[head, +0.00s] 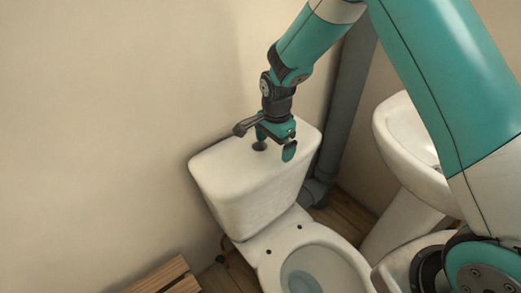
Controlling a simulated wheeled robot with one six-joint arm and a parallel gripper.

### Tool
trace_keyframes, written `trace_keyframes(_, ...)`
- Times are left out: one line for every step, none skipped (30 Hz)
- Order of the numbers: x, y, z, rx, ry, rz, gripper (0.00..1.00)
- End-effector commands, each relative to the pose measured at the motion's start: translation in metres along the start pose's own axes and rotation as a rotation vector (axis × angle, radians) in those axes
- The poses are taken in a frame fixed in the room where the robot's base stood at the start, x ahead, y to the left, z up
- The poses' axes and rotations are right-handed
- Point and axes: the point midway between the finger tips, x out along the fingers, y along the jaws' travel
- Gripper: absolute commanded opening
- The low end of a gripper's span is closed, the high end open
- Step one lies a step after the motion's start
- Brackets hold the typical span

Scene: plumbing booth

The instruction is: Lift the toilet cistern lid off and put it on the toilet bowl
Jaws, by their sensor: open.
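The white cistern lid (222,163) sits on top of the toilet cistern (250,200), against the wall.
A white washbasin (395,125) on a pedestal stands at the right, partly behind my arm. A grey pipe (345,110) runs down the wall behind the cistern. A slatted wooden item (165,278) lies at the bottom left. The wall at left is bare.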

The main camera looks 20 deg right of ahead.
Motion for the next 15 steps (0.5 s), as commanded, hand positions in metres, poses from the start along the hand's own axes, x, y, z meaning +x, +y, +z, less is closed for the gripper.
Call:
trace_keyframes(0.007,0.0,0.0,0.0,0.0,0.001,1.0)
trace_keyframes(0.01,0.0,0.0,-0.001,0.0,0.0,1.0)
trace_keyframes(0.013,0.0,0.0,-0.001,0.0,0.001,1.0)
trace_keyframes(0.014,0.0,0.0,-0.001,0.0,0.0,1.0)
trace_keyframes(0.016,0.0,0.0,-0.001,0.0,0.0,1.0)
trace_keyframes(0.018,0.0,0.0,-0.001,0.0,0.0,1.0)
trace_keyframes(0.02,0.0,0.001,-0.001,0.0,-0.001,1.0)
trace_keyframes(0.023,0.001,0.001,-0.001,0.0,0.0,1.0)
trace_keyframes(0.029,0.002,0.002,-0.001,-0.001,0.002,1.0)
trace_keyframes(0.033,0.002,0.002,-0.002,-0.001,0.003,1.0)
trace_keyframes(0.038,0.003,0.003,-0.002,-0.001,0.002,1.0)
trace_keyframes(0.045,0.003,0.004,-0.002,-0.001,0.003,1.0)
trace_keyframes(0.049,0.004,0.004,-0.002,-0.001,0.002,1.0)
trace_keyframes(0.054,0.003,0.004,-0.002,-0.001,0.001,1.0)
trace_keyframes(0.059,0.003,0.004,-0.002,0.0,0.001,1.0)
